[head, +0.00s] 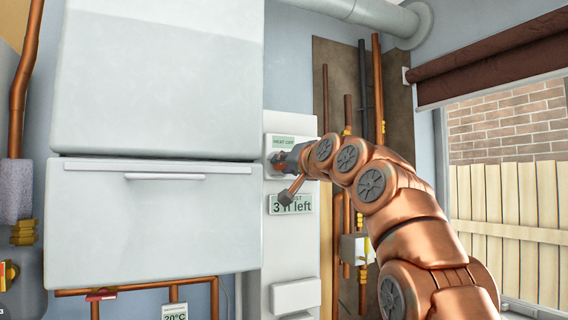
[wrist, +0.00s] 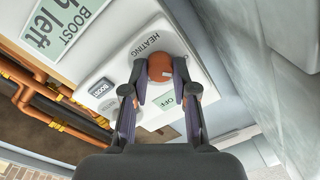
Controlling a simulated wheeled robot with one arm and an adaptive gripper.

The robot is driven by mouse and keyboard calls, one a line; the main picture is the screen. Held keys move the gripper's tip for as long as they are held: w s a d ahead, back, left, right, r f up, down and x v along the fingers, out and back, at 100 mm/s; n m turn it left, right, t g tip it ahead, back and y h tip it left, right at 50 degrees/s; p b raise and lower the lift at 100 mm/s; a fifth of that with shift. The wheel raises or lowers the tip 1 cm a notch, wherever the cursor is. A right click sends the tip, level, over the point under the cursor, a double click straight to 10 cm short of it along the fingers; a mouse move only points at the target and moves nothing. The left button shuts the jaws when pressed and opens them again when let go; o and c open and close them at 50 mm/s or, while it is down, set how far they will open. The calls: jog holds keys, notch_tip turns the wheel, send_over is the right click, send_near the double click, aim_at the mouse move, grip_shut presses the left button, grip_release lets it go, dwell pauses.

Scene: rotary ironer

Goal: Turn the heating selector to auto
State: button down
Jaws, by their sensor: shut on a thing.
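The heating selector (wrist: 160,66) is a round reddish-brown knob with a small white mark, on a white panel marked HEATING. In the wrist view my gripper (wrist: 160,80) is shut on it, one finger on each side. A green label reading OFF (wrist: 168,101) shows between the fingers, below the knob in the picture. In the head view my gripper (head: 284,160) is at the white control panel (head: 271,144), under a small green display reading HEAT OFF (head: 284,142). The knob is mostly hidden there by my gripper.
A boost sign ending in "h left" (head: 291,205) is just below the panel, partly covered by my arm. A large white cabinet (head: 155,220) stands left; copper pipes (head: 347,240) run right.

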jog(key=shift+f+m+p, duration=0.1)
jog(key=shift+m+p, duration=2.55)
jog(key=shift+m, duration=1.35)
jog(key=c, duration=0.9)
grip_release()
jog(key=shift+d, duration=0.1)
jog(key=shift+s+d, duration=0.2)
jog(key=shift+s, duration=0.4)
jog(key=v, duration=1)
jog(key=shift+s+f, duration=0.2)
jog(key=shift+s, duration=0.1)
